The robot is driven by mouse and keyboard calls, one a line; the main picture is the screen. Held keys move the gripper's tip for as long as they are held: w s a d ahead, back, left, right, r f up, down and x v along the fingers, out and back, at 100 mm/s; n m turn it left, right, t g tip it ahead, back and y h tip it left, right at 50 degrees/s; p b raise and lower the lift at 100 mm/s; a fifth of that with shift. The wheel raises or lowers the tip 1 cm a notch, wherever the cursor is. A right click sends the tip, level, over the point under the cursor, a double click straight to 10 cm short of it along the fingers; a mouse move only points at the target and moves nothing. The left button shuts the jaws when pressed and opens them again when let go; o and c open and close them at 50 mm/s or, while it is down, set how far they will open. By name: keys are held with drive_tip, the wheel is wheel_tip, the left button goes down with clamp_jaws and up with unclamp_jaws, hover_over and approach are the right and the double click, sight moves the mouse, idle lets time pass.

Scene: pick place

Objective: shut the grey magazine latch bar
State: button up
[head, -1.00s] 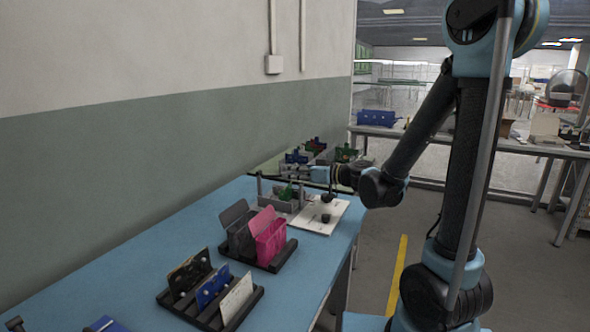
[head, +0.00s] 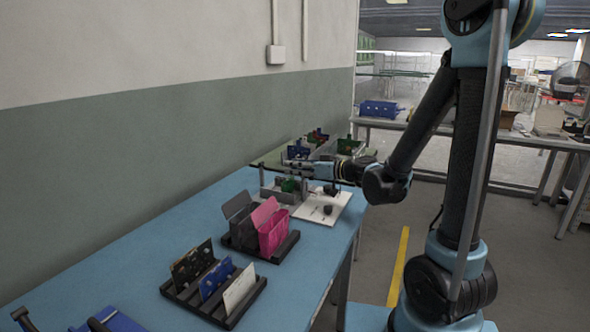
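My gripper (head: 290,164) reaches in from the right, close above and behind the fixture as seen in the head view. Its fingers are small and blend with the clutter. I cannot tell whether it touches anything.
A white board (head: 324,209) with dark round parts lies right of the fixture. Nearer stand a dark rack (head: 281,251) with grey and pink holders, and another rack (head: 236,318) with upright plates. Bins with coloured parts (head: 318,138) lie behind.

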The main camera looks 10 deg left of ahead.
drive_tip(key=shift+s, duration=0.1)
drive_tip(key=v, duration=1.2)
idle(0.4)
drive_tip(key=s+d+f+m+h, duration=0.1)
drive_tip(key=s+d+f+h, duration=0.1)
drive_tip(key=d+f, duration=0.1)
drive_tip(key=s+d+f+m+h, duration=0.1)
drive_tip(key=f+h, duration=0.1)
drive_tip(key=shift+d+m+g, duration=0.3)
drive_tip(key=shift+d+g, duration=0.1)
drive_tip(key=s+d+f+m+h, duration=0.1)
drive_tip(key=d, duration=0.2)
drive_tip(key=s+d+f+m+h, duration=0.1)
drive_tip(key=s+d+f+h, duration=0.1)
drive_tip(key=s+d+f+m+h, duration=0.1)
drive_tip(key=d+f+h, duration=0.1)
drive_tip(key=d, duration=0.1)
drive_tip(key=shift+s+d+f+m+g, duration=0.1)
drive_tip(key=shift+s+d+m+g, duration=0.2)
drive_tip(key=shift+d, duration=0.05)
drive_tip(key=s+d+f+m+h, duration=0.2)
drive_tip(key=s+d+m+h, duration=0.1)
drive_tip(key=d, duration=0.5)
drive_tip(key=s+d+f+m+g+h, duration=0.1)
drive_tip(key=s+d+m+h, duration=0.2)
drive_tip(key=d, duration=0.4)
drive_tip(key=shift+s+d+f+h, duration=0.4)
drive_tip(key=shift+s+h, duration=0.1)
drive_tip(key=shift+s, duration=0.65)
